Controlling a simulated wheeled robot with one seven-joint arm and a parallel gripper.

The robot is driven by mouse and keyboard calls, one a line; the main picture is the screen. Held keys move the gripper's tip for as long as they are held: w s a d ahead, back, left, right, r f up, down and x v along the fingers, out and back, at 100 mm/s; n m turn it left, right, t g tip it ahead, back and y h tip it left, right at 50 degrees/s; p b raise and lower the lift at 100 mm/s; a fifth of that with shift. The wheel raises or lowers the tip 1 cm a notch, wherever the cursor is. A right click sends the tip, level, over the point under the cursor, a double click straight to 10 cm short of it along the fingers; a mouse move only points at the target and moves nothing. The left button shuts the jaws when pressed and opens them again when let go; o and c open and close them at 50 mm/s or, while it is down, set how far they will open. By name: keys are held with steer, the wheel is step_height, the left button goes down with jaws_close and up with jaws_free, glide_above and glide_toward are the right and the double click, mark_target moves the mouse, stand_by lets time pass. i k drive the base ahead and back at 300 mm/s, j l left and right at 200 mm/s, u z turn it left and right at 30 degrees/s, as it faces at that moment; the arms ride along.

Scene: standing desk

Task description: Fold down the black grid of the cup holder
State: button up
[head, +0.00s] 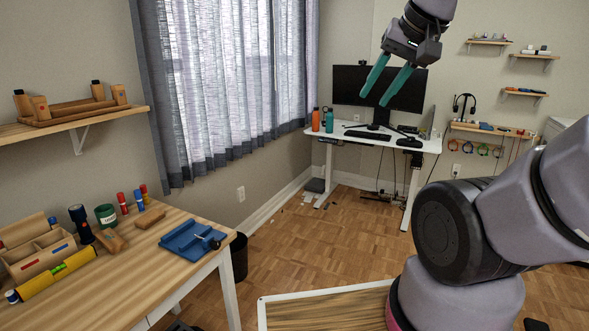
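My gripper (374,100) hangs in the air at the upper middle of the head view, with its two teal fingers apart and nothing seen between them. It overlaps the dark monitor (345,83) in the picture. The white standing desk (432,147) is at the far side of the room. I cannot clearly make out the cup holder or its black grid; a small dark item (408,142) at the desk's right front is too small to identify.
An orange bottle (316,119) and a teal bottle (329,120) stand on the desk's left, beside a keyboard (368,135). A wooden table (110,280) with tools is at the lower left. The wood floor (300,250) between is mostly open. A framed wooden surface (325,311) is at the bottom.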

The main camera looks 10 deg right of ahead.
mark_target(416, 164)
steer(key=i+l+z, duration=0.1)
steer(key=i+z, duration=0.35)
steer(key=i, duration=0.4)
steer(key=i+j+z, duration=0.2)
steer(key=i+z, duration=0.25)
steer(key=i, duration=0.45)
steer(key=i+l+z, duration=0.15)
steer(key=i+z, duration=0.15)
steer(key=i, duration=1.4)
